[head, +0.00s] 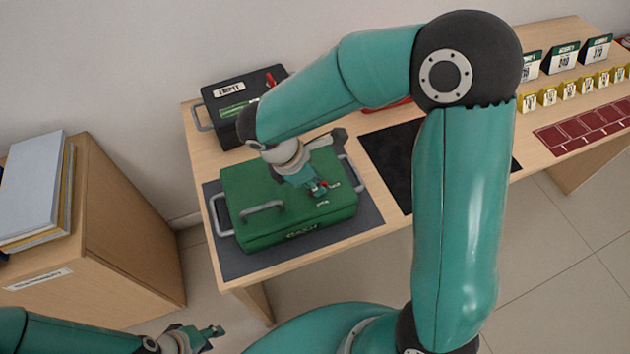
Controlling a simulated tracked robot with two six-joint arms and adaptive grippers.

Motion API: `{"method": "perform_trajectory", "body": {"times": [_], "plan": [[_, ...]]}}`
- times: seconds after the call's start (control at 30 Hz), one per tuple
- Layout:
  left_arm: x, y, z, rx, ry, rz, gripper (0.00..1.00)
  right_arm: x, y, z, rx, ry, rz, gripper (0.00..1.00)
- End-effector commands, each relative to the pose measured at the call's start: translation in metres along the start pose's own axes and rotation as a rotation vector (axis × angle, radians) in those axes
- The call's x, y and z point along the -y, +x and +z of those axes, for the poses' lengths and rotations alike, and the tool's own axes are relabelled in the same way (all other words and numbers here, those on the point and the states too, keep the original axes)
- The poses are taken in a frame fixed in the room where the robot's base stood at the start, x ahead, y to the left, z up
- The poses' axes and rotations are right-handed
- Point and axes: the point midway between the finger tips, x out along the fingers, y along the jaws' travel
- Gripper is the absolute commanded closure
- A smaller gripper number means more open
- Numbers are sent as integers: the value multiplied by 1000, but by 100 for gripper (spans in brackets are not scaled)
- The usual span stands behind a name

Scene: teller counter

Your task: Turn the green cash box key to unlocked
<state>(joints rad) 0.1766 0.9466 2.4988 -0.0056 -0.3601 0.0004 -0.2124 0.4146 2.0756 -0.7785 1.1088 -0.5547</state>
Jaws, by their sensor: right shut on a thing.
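The green cash box (255,185) sits on a dark mat (235,262) at the left end of the counter, with grey handles and lettering on its front. My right gripper (317,187) reaches down over the right part of its lid and is shut on a small key with red on it (324,187). The gripper hides most of the key, so which way it is turned cannot be told. My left gripper (212,333) is low at the bottom left, away from the box and empty; its finger opening is unclear.
A black box (218,97) with a white label stands behind the cash box. A black mat (388,150) lies to the right, partly behind my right arm. A wooden cabinet (120,235) with stacked folders (35,185) stands at the left. Cards and yellow tags (568,92) line the far right.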

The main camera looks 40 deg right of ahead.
Motion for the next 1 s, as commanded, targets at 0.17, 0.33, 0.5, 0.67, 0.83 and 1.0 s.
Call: {"method": "perform_trajectory", "body": {"times": [0.17, 0.33, 0.5, 0.67, 0.83, 1.0], "plan": [[0, 0, 0, 0, 0, 0, 63, -1, 0, 0, -1, 62, -24, 100], [0, -1, 0, 0, 0, 0, 63, -2, 0, 0, -1, 164, -67, 100], [-1, -2, 0, 0, 0, 0, 63, -3, 0, 0, -2, 302, -123, 100], [-1, -3, 0, 0, 0, 0, 63, -3, 0, 0, -1, 442, -182, 100], [-1, -3, 0, 0, 0, 0, 63, -4, 0, 1, -1, 592, -244, 100], [-2, -4, 0, 0, 0, 0, 63, -5, 0, 1, -2, 742, -306, 100]]}}
